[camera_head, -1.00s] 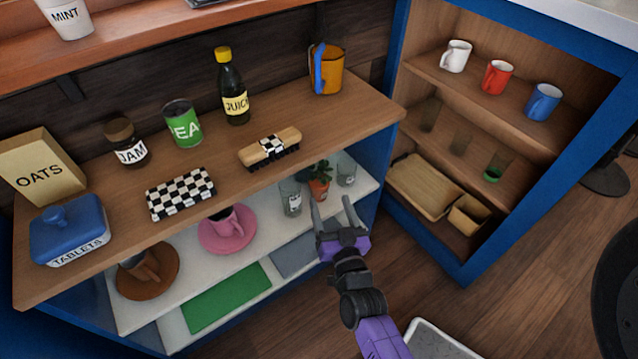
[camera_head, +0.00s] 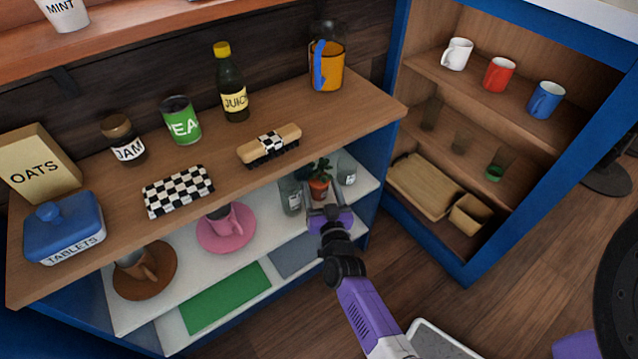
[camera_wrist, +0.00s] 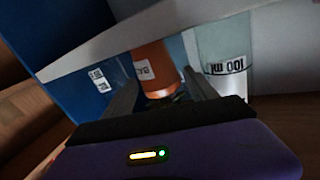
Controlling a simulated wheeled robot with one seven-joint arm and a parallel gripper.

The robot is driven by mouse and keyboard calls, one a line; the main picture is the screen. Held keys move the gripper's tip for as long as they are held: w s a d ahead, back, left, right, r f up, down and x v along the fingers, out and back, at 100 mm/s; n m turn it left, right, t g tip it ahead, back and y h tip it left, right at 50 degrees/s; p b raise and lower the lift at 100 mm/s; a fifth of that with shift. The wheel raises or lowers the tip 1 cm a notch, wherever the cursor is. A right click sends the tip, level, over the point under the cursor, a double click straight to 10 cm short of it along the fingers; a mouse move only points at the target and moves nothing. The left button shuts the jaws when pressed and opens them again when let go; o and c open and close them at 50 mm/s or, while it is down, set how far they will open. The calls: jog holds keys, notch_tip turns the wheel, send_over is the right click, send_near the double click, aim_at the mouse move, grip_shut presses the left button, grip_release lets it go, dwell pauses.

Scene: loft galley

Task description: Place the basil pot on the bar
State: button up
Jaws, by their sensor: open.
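The basil pot is a small terracotta pot with a green plant (camera_head: 319,186) on the white shelf under the wooden top, at its right part. In the wrist view the orange pot (camera_wrist: 152,68) with a small label shows between my fingers. My gripper (camera_head: 326,207) is open, its fingers reaching into the shelf at the pot. In the wrist view the fingers (camera_wrist: 160,92) lie either side of the pot. Whether they touch it I cannot tell. The plant's leaves are mostly out of the wrist view. I cannot tell which surface is the bar.
A clear labelled glass (camera_head: 290,196) stands close left of the pot; another glass (camera_head: 346,172) stands right. The wooden top (camera_head: 220,150) overhangs them and holds a brush (camera_head: 269,146), jars and a bottle. A pink saucer (camera_head: 226,238) with a cup is further left.

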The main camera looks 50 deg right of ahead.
jog(key=shift+w+d, duration=0.25)
jog(key=shift+w, duration=0.05)
jog(key=shift+r, duration=0.1)
grip_shut()
